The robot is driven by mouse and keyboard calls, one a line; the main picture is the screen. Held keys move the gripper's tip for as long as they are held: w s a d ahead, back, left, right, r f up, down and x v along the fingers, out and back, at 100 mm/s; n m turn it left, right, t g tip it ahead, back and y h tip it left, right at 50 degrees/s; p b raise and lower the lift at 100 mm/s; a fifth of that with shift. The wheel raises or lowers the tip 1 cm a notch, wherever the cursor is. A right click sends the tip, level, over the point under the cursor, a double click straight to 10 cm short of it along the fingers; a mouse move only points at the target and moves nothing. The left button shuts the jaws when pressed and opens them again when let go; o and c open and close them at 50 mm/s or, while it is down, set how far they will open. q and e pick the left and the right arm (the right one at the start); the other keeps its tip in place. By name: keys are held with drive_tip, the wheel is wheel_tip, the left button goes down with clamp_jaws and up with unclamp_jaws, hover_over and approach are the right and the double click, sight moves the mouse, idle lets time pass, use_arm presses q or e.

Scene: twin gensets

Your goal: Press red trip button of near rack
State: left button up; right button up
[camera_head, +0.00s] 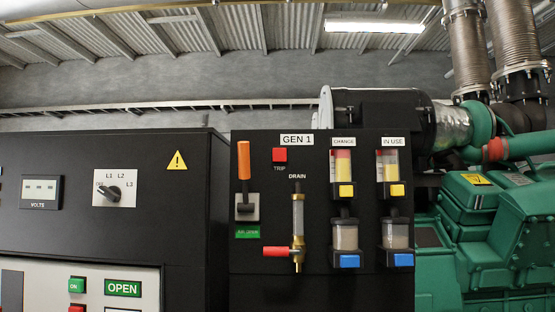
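A black rack (322,290) labelled GEN 1 stands in the middle of the head view. Nothing covers the button. Neither of my grippers is in view.
On the rack are an orange-handled lever (244,162), a drain valve with a red handle (277,251), and two filter columns (344,206). A black cabinet (185,230) with a voltmeter and selector stands at left. A green genset (520,230) is at right.

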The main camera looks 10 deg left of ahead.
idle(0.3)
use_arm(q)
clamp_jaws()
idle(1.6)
